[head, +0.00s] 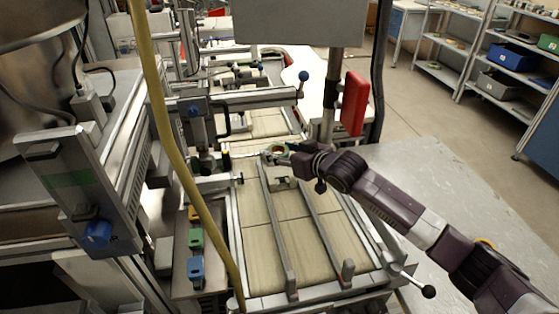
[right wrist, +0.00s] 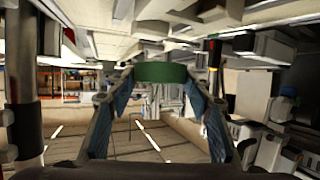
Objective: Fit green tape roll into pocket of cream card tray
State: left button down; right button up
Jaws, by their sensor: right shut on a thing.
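My right gripper (head: 276,151) is shut on the green tape roll (right wrist: 162,72). The roll sits between the fingertips in the right wrist view, its green outer face toward the camera. In the head view the roll (head: 278,148) is small and partly hidden by the fingers; it is held above the far part of the machine bed. The right wrist view also shows the gripper (right wrist: 162,85) with its two fingers on either side of the roll. I cannot make out the cream card tray or its pocket with certainty in either view. My left gripper is not in view.
Metal rails (head: 275,225) run along the beige machine bed (head: 258,235) below my right arm. A yellow hose (head: 165,120) crosses the left side. A red box (head: 354,103) hangs on a post near the arm. A grey table (head: 440,165) is at right.

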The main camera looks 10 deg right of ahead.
notch_tip(320, 180, down, 4)
jog(key=shift+a+r+p, duration=0.1)
jog(key=shift+p, duration=0.2)
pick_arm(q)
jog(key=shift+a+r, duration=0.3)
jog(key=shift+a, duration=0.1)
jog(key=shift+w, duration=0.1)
